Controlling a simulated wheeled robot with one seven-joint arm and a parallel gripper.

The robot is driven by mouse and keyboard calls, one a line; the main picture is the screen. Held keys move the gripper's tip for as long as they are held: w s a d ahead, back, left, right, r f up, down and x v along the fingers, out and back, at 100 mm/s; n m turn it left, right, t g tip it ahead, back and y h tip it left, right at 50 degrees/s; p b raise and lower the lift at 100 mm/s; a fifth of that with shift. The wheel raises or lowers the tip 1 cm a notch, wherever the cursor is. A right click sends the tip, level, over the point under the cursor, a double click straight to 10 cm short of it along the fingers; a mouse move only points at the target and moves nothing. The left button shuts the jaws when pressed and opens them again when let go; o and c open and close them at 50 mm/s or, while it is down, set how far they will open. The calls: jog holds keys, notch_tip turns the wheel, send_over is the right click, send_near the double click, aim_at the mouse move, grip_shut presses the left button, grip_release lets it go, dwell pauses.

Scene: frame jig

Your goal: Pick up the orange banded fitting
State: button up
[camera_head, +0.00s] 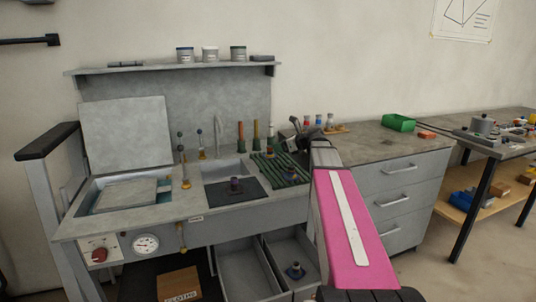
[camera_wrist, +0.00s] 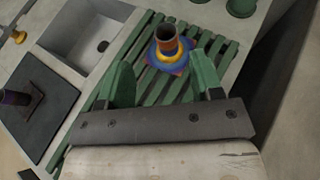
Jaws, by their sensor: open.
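The orange banded fitting (camera_wrist: 167,40) stands on a green slatted rack (camera_wrist: 217,47) in the wrist view. It has an orange-brown tube, blue and yellow rings around it, and a square purplish base. My gripper (camera_wrist: 163,62) is open, its two green fingers apart and empty. The fitting shows beyond and between the fingertips. I cannot tell how high the fingers are above the rack.
A dark fitting (camera_head: 235,186) stands on a black mat (camera_head: 217,195) left of the rack, in front of the sink (camera_wrist: 90,38). Another fitting (camera_head: 295,271) sits in an open drawer below. A green bin (camera_head: 398,122) is farther right.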

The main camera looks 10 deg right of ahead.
aim_at(270, 146)
jog(key=x, duration=0.2)
jog(key=shift+w+a+f, duration=0.15)
jog(key=shift+w, duration=0.1)
jog(key=x, duration=0.4)
jog(key=shift+w+d+f, duration=0.1)
jog(key=shift+w+d, duration=0.15)
jog(key=shift+d, duration=0.05)
jog(key=shift+w+a+f, duration=0.2)
jog(key=shift+w+a, duration=0.1)
jog(key=shift+a, duration=0.1)
jog(key=c, duration=1.1)
